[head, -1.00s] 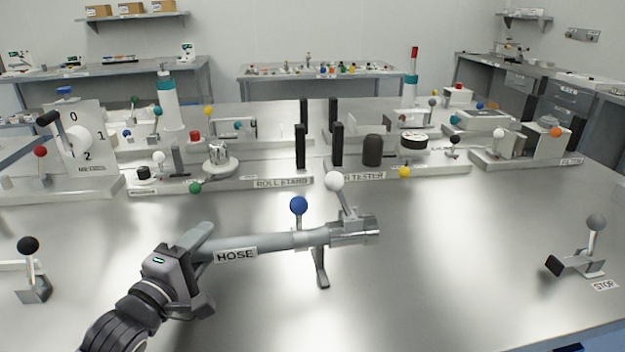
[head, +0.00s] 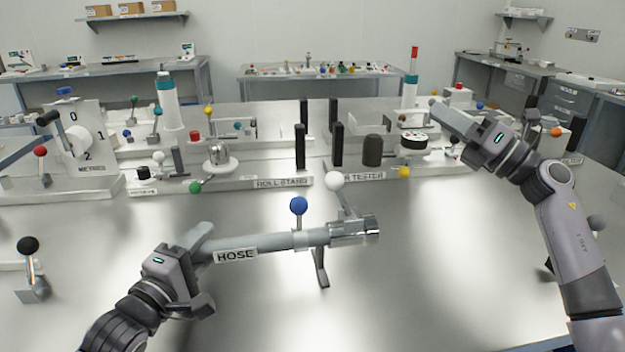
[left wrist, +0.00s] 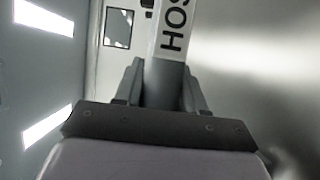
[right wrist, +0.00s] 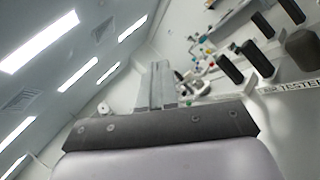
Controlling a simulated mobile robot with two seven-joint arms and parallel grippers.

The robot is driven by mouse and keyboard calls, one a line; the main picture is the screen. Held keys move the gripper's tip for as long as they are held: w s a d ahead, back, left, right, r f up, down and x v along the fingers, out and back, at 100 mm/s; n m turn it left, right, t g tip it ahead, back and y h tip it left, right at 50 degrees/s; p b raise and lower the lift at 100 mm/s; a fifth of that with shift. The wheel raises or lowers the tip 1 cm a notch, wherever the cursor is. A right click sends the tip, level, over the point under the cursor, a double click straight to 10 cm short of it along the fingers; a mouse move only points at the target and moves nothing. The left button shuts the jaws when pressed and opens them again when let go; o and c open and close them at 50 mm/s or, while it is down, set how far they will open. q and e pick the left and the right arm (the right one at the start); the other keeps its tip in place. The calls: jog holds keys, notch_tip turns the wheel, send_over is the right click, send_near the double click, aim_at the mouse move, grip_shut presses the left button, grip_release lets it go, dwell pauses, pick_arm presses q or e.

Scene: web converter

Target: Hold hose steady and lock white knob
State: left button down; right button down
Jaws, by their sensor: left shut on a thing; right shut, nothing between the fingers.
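The grey hose (head: 270,243), labelled HOSE, lies nearly level and points right into a metal coupling (head: 354,230). The white knob (head: 334,181) tops a lever on the coupling, tilted to the upper left. A blue knob (head: 298,205) stands on the hose left of it. My left gripper (head: 204,270) is shut on the hose near its left end; the hose (left wrist: 171,45) runs out between its fingers in the left wrist view. My right gripper (head: 437,106) is shut and empty, above the back right fixtures, well right of and behind the white knob. Its fingers (right wrist: 157,85) are together in the right wrist view.
A row of fixtures with upright black posts (head: 336,132) and a dark cylinder (head: 372,150) stands behind the hose. A black-knobbed lever (head: 28,245) is at the left. The table in front of the coupling is clear.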

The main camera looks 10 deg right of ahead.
jog(key=s+a+r+n+g, duration=0.1)
jog(key=s+a+n+g, duration=0.1)
jog(key=a+n+g, duration=0.6)
jog(key=s+a+r+n+g+y, duration=0.1)
jog(key=s+a+n+g, duration=0.3)
jog(key=a, duration=0.7)
jog(key=s+a+r+n+g, duration=0.1)
jog(key=a+r+n+g, duration=0.1)
jog(key=a+n, duration=0.65)
jog(key=s+a+f+n+h, duration=0.75)
jog(key=a+n+h, duration=0.25)
jog(key=n+h, duration=0.3)
jog(key=w+d+r+n+t+h, duration=0.1)
jog(key=d+r+n+t+h, duration=0.2)
jog(key=h, duration=0.4)
jog(key=d+t, duration=0.1)
jog(key=d, duration=0.1)
jog(key=shift+d+r+h, duration=0.3)
jog(key=shift+d+r, duration=0.05)
jog(key=shift+w+n, duration=0.1)
jog(key=shift+n, duration=0.15)
